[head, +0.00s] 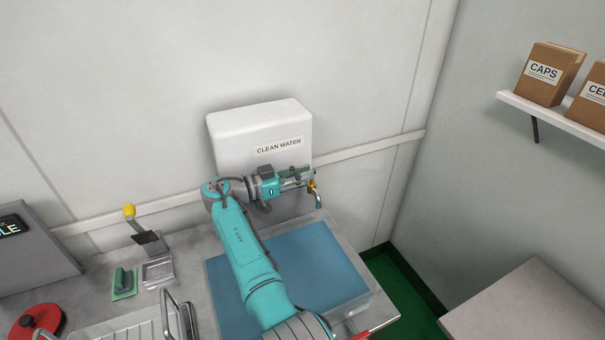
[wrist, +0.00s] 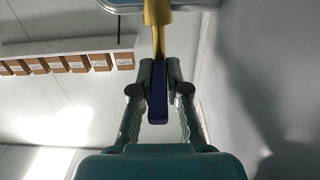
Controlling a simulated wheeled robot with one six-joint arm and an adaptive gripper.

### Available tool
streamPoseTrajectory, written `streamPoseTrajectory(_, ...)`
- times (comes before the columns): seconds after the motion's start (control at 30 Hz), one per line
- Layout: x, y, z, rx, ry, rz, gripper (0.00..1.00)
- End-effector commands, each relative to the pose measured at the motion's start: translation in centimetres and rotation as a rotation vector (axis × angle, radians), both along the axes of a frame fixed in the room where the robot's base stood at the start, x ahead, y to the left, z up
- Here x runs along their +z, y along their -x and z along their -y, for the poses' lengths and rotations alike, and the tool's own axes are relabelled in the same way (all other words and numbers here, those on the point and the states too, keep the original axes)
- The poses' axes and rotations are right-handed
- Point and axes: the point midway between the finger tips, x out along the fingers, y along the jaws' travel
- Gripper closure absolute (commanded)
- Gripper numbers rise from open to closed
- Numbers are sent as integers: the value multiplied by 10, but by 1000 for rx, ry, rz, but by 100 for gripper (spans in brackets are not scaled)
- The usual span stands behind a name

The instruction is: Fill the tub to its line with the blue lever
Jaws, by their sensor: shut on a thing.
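My gripper (head: 298,180) is at the tap under the white tank marked CLEAN WATER (head: 262,132). In the wrist view my gripper (wrist: 158,82) is shut on the blue lever (wrist: 158,100), which sits between both fingers. The lever hangs from a brass stem (wrist: 158,40). The brass tap (head: 312,188) shows just right of my fingers in the head view. The clear tub (head: 345,309) stands below on the counter, with a broad blue surface in it. My arm covers part of the tub. I cannot make out its line or any running stream.
A yellow-knobbed lever (head: 130,211), a green block (head: 124,282) and a red disc (head: 35,322) are at the counter's left. A wire rack (head: 135,325) is near the front. A wall shelf (head: 550,118) holds boxes at right. A grey worktop (head: 540,310) stands front right.

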Motion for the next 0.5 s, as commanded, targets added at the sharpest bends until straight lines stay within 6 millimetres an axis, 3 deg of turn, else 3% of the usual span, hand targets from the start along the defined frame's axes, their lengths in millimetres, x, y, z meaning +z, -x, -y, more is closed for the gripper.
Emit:
streamPoseTrajectory(0.33, -3, 0, 1, -2, -1, -5, 100)
streamPoseTrajectory(0.37, -3, 0, 1, -2, -1, -5, 81)
streamPoseTrajectory(0.4, -3, 0, 1, -1, -1, -5, 71)
streamPoseTrajectory(0.43, -2, 0, 1, -1, -1, -5, 63)
streamPoseTrajectory(0.5, -2, 0, 1, -1, -1, -4, 60)
